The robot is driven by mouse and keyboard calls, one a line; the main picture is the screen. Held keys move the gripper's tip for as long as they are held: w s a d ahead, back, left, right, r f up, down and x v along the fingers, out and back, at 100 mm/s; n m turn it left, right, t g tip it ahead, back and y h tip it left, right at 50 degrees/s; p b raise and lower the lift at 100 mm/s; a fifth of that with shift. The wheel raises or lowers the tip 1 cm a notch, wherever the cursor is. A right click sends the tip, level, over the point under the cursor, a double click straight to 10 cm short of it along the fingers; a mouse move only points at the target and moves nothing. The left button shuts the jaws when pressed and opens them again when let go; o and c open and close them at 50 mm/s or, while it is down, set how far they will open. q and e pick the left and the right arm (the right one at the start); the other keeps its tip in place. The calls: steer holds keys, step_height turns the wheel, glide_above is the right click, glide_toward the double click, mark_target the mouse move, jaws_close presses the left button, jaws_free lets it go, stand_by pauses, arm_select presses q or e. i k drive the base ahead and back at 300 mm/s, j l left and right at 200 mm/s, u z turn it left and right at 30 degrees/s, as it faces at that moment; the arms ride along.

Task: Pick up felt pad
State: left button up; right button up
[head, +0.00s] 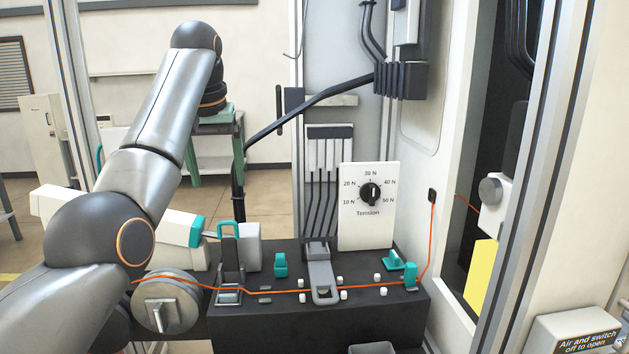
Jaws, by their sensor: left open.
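I cannot make out a felt pad for certain. Two small flat grey pieces (265,288) lie on either side of the orange wire (285,292) on the black bench block; whether they are felt is too small to tell. A grey hinged clamp (322,282) sits across the wire right of them. My left arm rises from the lower left and bends over at the top. Its dark end with the left gripper (214,106) points down, left of and well above the block; its fingers do not show clearly. My right gripper is out of view.
The black block (240,325) carries a teal-handled latch (229,255), teal blocks and white pegs. A tension dial panel (368,205) stands behind. A round metal spool (165,303) is at left, and a black cable (300,108) arches above. A grey bin (371,348) shows at the bottom.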

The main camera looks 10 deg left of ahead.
mark_target(231, 296)
steer(key=k, duration=1.5)
